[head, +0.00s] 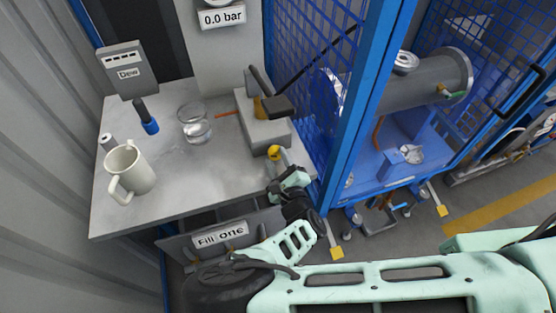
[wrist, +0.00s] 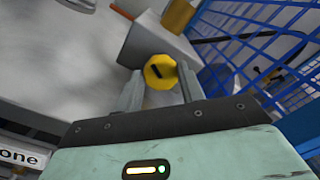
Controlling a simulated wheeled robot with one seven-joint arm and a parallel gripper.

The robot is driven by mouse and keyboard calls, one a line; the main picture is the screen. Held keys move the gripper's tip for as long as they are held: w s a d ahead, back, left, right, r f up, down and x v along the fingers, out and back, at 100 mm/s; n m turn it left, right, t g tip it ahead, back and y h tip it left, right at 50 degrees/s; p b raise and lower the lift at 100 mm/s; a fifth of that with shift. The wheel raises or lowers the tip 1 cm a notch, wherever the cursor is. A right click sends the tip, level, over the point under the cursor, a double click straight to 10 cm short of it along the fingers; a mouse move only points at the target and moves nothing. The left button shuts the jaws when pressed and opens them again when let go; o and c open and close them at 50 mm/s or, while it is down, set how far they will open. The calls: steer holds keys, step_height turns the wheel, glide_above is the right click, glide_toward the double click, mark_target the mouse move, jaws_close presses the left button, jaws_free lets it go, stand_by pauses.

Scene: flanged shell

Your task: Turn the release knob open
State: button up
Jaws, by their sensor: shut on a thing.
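The yellow release knob (head: 274,152) sits on the front of a grey block (head: 262,129) at the table's right side. In the wrist view the knob (wrist: 160,72) is faceted, with a short black slanting mark on its face. My gripper (wrist: 161,84) has one finger on each side of the knob and is shut on it. In the head view my gripper (head: 277,164) reaches up to the knob from below right, and the fingertips are small there. The knob's back is hidden.
A cream mug (head: 128,171), a glass beaker (head: 194,123) and a blue-black tool (head: 148,118) stand on the table (head: 170,182). A black-handled lever (head: 270,105) tops the block. A blue mesh cage (head: 345,110) stands close on the right. A gauge label (head: 222,17) reads 0.0 bar.

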steer(key=shift+f, duration=0.1)
steer(key=o, duration=1)
steer(key=shift+c, duration=0.2)
